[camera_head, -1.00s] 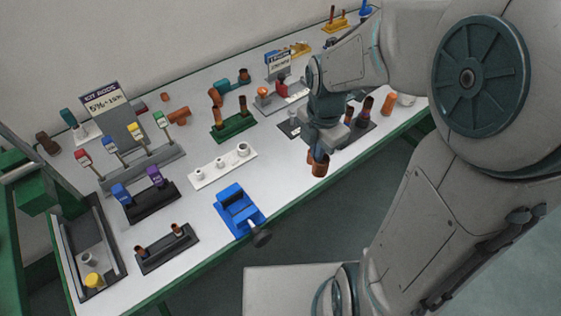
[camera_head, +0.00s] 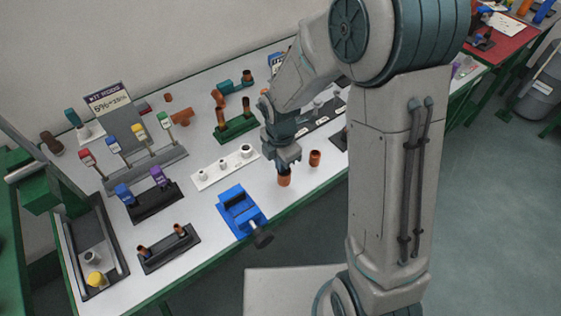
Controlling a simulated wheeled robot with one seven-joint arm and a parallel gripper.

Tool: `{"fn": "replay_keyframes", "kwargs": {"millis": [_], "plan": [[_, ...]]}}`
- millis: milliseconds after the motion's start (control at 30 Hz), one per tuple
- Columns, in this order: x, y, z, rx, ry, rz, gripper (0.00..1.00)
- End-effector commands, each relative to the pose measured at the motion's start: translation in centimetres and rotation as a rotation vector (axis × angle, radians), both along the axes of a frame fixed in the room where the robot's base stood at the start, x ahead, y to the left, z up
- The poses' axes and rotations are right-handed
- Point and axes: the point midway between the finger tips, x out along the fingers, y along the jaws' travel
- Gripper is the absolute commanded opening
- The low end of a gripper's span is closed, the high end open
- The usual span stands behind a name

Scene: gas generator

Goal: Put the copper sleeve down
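A copper sleeve (camera_head: 284,180) is at the lower end of my gripper (camera_head: 285,168), over the front part of the white table, to the right of the blue vise. My gripper points down and appears shut on the sleeve's upper part. The fingers hide the top of the sleeve. The sleeve looks upright, and I cannot tell whether its bottom touches the table. A second copper sleeve (camera_head: 315,158) stands apart on the table, just to the right of my gripper.
The blue vise (camera_head: 240,210) is at the front edge. A white holder with pegs (camera_head: 225,167) lies left of my gripper. A green stand (camera_head: 236,128) with copper parts is behind it. A black holder (camera_head: 168,248) is at the front left. Bare table lies between vise and sleeve.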

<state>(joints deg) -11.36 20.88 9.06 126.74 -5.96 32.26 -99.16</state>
Motion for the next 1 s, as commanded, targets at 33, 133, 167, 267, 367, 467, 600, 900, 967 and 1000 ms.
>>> {"fn": "replay_keyframes", "kwargs": {"millis": [33, 133, 167, 267, 367, 467, 600, 900, 967, 1000], "plan": [[0.0, 0.0, 0.0, 0.0, 0.0, 0.0, 0.0], [0.0, 0.0, 0.0, 0.001, -0.001, 0.0, 0.0], [0.0, 0.0, 0.0, 0.001, -0.001, 0.0, 0.0], [0.0, 0.0, -0.2, 0.0, 0.0, 0.0, 0.0], [0.0, 0.0, -0.4, 0.0, 0.0, -0.001, 0.05], [0.0, 0.0, -0.3, 0.0, 0.0, -0.001, 0.24], [0.0, 0.0, -0.3, 0.0, 0.0, 0.0, 0.24], [0.1, -0.1, 1.2, 0.001, -0.004, -0.001, 0.24], [0.1, -0.1, 2.2, 0.001, -0.005, -0.001, 0.24], [0.1, 0.0, 3.0, 0.001, -0.005, 0.0, 0.24]]}}
